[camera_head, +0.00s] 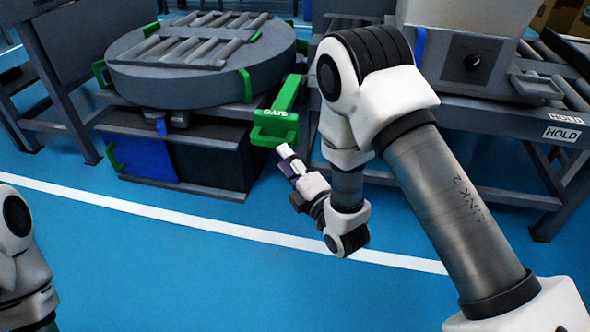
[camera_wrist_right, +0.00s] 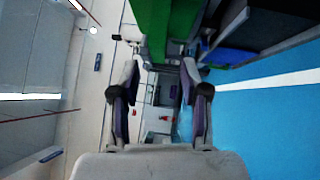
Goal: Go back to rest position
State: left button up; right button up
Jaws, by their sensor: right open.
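My right arm reaches in from the lower right in the head view and bends down at its elbow. Its gripper (camera_head: 289,163) hangs over the floor, just below and beside a green block marked "GATE" (camera_head: 275,125). In the right wrist view the two fingers (camera_wrist_right: 158,78) stand apart with nothing between them. A large green surface (camera_wrist_right: 168,25) is close ahead of them in that view; I cannot tell whether it touches the gripper. Of my left arm only a white link shows at the left edge of the head view. My left gripper is out of view.
A round grey turntable with rollers (camera_head: 190,82) stands at the back left on a dark base. A grey conveyor frame with a "HOLD" label (camera_head: 562,134) and a machine with a black knob stand at the back right. The blue floor (camera_head: 180,270) in front is clear.

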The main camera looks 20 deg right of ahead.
jog(key=v, duration=0.4)
jog(key=shift+s, duration=0.2)
